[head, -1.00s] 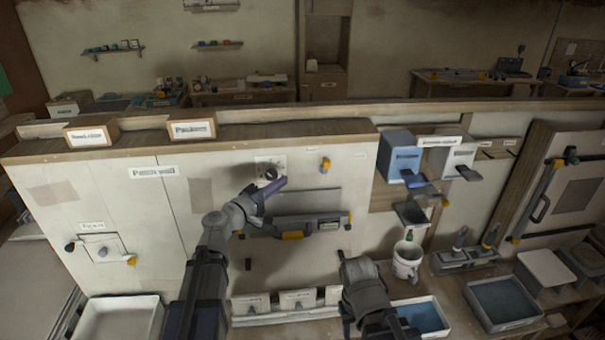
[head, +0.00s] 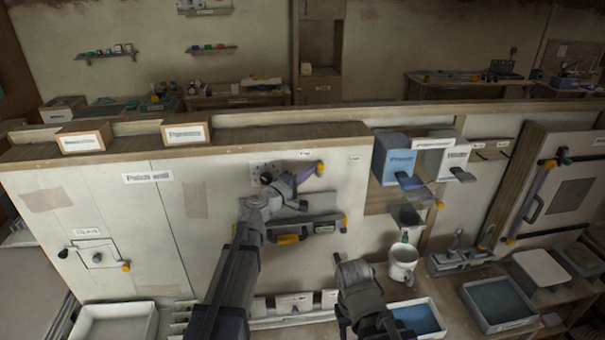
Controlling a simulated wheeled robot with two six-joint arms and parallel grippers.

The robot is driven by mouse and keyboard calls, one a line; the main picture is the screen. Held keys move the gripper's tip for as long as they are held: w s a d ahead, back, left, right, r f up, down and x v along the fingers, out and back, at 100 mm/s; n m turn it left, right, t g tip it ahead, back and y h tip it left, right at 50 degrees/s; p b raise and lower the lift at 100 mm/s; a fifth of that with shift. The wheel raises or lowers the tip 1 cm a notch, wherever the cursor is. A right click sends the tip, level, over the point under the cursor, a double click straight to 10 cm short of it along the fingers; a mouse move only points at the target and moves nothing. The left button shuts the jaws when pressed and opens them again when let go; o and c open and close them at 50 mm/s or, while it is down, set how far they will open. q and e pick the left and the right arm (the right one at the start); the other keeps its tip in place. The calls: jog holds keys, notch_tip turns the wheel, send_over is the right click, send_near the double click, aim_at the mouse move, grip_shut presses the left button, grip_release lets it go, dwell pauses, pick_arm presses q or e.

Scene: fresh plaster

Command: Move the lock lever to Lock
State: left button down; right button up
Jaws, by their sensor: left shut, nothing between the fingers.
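A small yellow-ended lever (head: 320,168) sits on the upright wall panel, near two small labels too small to read. It looks like the lock lever, but I cannot read which label says Lock. My left gripper (head: 308,174) reaches up from below with its fingers shut and empty. Its fingertips are beside or against the yellow end; I cannot tell if they touch. The gripper hides part of the lever and the round dial (head: 266,178) plate.
A grey bar fixture (head: 325,226) with yellow parts juts out just below my left gripper. A small hatch (head: 98,252) is on the left panel. Blue and white boxes (head: 393,158) stick out at right.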

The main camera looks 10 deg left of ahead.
pick_arm(q)
jog(key=shift+w+d+r+p, duration=0.15)
jog(key=shift+d+r+p, duration=0.2)
dwell(0.7)
jog(key=shift+d+r, duration=0.15)
jog(key=shift+d, duration=0.1)
jog(key=d, duration=0.1)
jog(key=w+d, duration=0.1)
jog(key=d, duration=0.1)
jog(key=d+p, duration=0.1)
jog(key=d, duration=0.1)
jog(key=shift+w+d+r, duration=0.1)
jog(key=shift+w+r, duration=0.05)
jog(key=shift+w, duration=0.15)
dwell(0.3)
jog(key=shift+d, duration=0.1)
jog(key=shift+s, duration=0.1)
dwell(1.3)
jog(key=v, duration=0.7)
jog(key=shift+s+a, duration=0.25)
jog(key=shift+s, duration=0.05)
